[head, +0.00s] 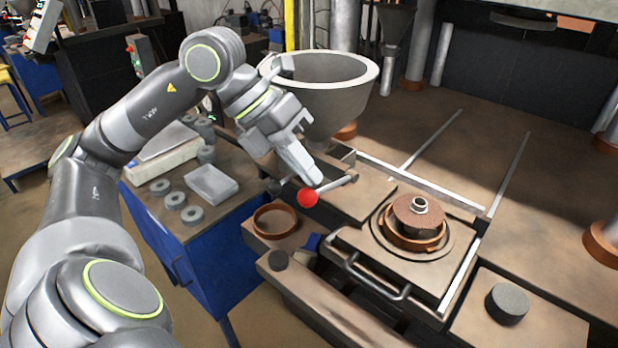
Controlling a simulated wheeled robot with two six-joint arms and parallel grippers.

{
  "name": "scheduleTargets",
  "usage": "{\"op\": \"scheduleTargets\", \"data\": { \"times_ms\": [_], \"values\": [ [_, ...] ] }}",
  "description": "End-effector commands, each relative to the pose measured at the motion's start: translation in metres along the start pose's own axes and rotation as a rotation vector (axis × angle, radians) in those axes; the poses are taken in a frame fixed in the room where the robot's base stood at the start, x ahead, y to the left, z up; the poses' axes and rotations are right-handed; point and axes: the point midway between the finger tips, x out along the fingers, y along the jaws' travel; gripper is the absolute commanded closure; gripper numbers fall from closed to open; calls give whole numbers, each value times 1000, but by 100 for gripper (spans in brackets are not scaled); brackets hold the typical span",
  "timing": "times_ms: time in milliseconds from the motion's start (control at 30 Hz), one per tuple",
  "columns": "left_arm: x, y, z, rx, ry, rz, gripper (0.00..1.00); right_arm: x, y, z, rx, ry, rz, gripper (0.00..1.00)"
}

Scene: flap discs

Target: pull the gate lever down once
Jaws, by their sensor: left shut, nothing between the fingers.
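The gate lever is a thin rod (338,185) with a red ball knob (308,197) at its left end. It sits below the grey funnel-shaped hopper (325,95), sticking out to the front left. My left gripper (312,181) is shut and empty, pointing down with its fingertips at the top of the red knob. It looks close to or touching the knob; I cannot tell which. The fingers hide part of the lever's surroundings. My right gripper is not in view.
A flap disc stack (418,213) sits on a round plate at the right, behind a drawer handle (372,282). A brown ring (275,221) and dark cylinder (507,303) stand nearby. A blue cabinet (215,265) with grey rings is at left.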

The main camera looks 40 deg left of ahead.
Motion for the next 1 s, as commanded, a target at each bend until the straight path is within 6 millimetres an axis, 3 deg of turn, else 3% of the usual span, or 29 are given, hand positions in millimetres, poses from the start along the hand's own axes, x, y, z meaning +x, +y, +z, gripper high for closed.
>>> {"op": "scheduleTargets", "data": {
  "times_ms": [133, 567, 1000],
  "values": [
    [-6, -4, 4, 0, 0, 1, 100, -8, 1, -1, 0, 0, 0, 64],
    [-7, -5, 5, 0, 0, 1, 100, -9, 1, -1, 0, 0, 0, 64],
    [-36, -26, 25, 1, 0, -1, 100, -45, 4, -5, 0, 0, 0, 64]
  ]
}}
